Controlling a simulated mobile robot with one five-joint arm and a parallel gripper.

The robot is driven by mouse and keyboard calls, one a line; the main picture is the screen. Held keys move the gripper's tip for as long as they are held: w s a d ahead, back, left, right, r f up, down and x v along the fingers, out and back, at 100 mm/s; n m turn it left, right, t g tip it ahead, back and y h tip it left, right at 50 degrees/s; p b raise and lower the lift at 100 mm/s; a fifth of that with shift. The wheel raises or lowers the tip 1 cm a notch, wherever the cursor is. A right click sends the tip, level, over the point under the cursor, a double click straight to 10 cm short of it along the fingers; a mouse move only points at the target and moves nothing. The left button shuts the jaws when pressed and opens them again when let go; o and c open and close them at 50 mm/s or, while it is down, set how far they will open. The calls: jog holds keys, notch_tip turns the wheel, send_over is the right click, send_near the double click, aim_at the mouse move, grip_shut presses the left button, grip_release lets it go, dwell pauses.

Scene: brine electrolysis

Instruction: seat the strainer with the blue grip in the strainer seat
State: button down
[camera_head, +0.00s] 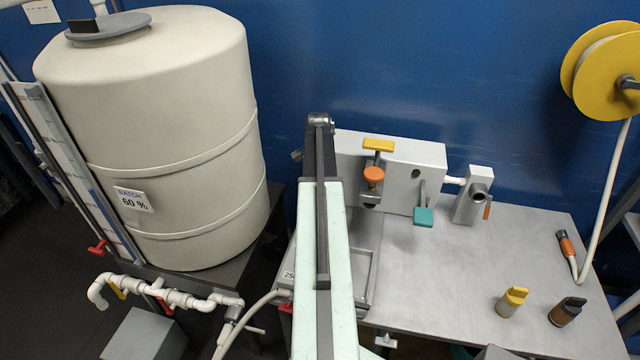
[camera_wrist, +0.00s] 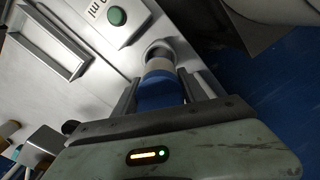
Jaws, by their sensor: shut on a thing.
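In the wrist view my gripper (camera_wrist: 160,86) is shut on the blue grip of the strainer (camera_wrist: 158,92). A pale band of the strainer shows ahead of the blue part, pointing away from my jaws. Its far end is lined up with a round grey opening (camera_wrist: 158,48) in a metal face, which looks like the strainer seat. The strainer's tip meets or enters this opening; I cannot tell how deep. In the head view my arm hides the gripper, the strainer and the opening.
A green button (camera_wrist: 117,16) sits beside the opening. In the head view a grey housing (camera_head: 405,160) carries a teal-ended lever (camera_head: 424,217) and an orange knob (camera_head: 374,176). A yellow-topped piece (camera_head: 512,300) and a dark-topped piece (camera_head: 567,311) stand on the bench. A large tank (camera_head: 170,130) stands left.

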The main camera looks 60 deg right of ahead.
notch_tip(320, 180, down, 6)
jog(key=b, duration=0.5)
jog(key=shift+r+b, duration=0.15)
jog(key=shift+b, duration=0.15)
jog(key=shift+f+b, duration=1.9)
dwell(2.7)
jog(key=shift+f+b, duration=0.3)
jog(key=shift+b, duration=0.05)
dwell(2.0)
